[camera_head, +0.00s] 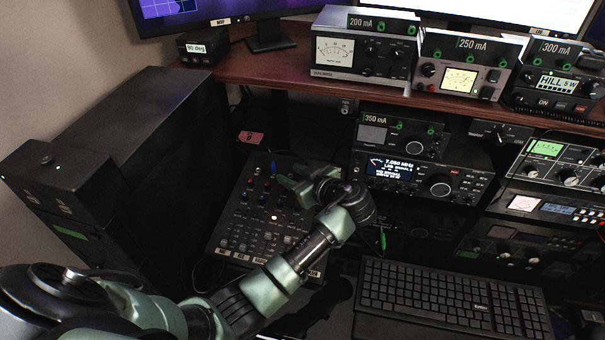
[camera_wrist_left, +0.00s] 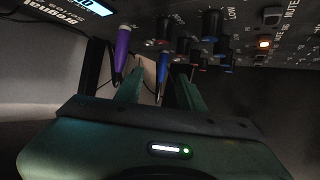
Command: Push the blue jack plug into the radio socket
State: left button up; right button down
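The blue jack plug (camera_wrist_left: 164,72) shows in the left wrist view at the edge of the knob panel, with its thin tip pointing down in the picture. My left gripper (camera_wrist_left: 161,84) has its two green fingers apart, one on each side of the blue plug. A gap shows between plug and fingers. In the head view my left gripper (camera_head: 292,182) is over the upper part of the mixer panel (camera_head: 238,222), and a small blue spot there may be the plug. The radio (camera_head: 425,178) with a lit display stands to its right; its socket cannot be made out. My right gripper is out of view.
A purple plug (camera_wrist_left: 122,48) is close outside the left finger in the wrist view. A green plug (camera_head: 382,240) is right of my forearm. A keyboard (camera_head: 450,298) lies at the front right. Meter boxes (camera_head: 365,45) stand on the shelf above.

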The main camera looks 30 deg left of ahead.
aim_at(275, 168)
pick_arm(q)
jog(key=shift+s+a+r, duration=0.15)
jog(key=shift+a+r, duration=0.05)
jog(key=shift+a, duration=0.25)
jog(key=shift+p+x, duration=0.65)
jog(key=shift+x, duration=2.8)
jog(key=shift+d+f, duration=0.1)
grip_shut()
